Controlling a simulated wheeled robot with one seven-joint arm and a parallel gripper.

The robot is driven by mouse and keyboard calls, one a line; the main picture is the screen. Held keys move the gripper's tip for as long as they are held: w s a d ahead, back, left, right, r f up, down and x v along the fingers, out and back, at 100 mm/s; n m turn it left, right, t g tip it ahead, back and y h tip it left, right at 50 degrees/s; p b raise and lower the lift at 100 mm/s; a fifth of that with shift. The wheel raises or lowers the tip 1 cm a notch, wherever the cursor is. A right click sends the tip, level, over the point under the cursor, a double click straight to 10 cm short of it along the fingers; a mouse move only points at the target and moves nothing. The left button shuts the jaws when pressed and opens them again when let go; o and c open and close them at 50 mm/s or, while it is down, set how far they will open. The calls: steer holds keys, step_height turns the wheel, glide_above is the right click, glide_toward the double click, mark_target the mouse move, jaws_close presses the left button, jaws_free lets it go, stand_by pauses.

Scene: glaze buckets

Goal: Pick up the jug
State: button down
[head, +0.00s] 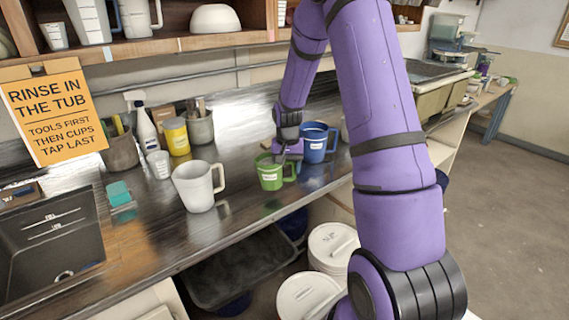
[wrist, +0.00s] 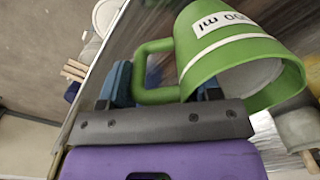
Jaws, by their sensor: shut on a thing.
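A small green jug (head: 270,177) with a white label is on or just above the metal counter; I cannot tell whether it touches. In the wrist view the green jug (wrist: 222,45) fills the upper right, tilted in the picture, with its handle towards the left. My gripper (wrist: 163,90) has its blue fingers either side of the lower part of the handle, shut on it. In the head view my gripper (head: 287,152) is behind the green jug, and the contact is partly hidden. A blue jug (head: 316,146) stands close behind right, and a larger white jug (head: 197,187) stands to the left.
A yellow tub (head: 176,137), a spray bottle (head: 145,132), a small cup (head: 159,165) and grey pots stand along the back. A sink (head: 50,240) is at left. A shelf (head: 170,43) hangs above. White-lidded buckets (head: 332,243) are below the counter.

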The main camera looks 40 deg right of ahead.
steer(key=shift+s+a+r, duration=0.1)
steer(key=shift+s+a, duration=0.25)
steer(key=shift+s, duration=0.65)
steer(key=shift+s+a+r, duration=0.15)
steer(key=shift+s+a, duration=0.2)
steer(key=shift+s, duration=0.6)
steer(key=shift+s+a+r, duration=0.1)
steer(key=shift+s+a, duration=0.25)
steer(key=shift+s, duration=0.65)
steer(key=shift+s, duration=0.1)
steer(key=shift+s, duration=0.1)
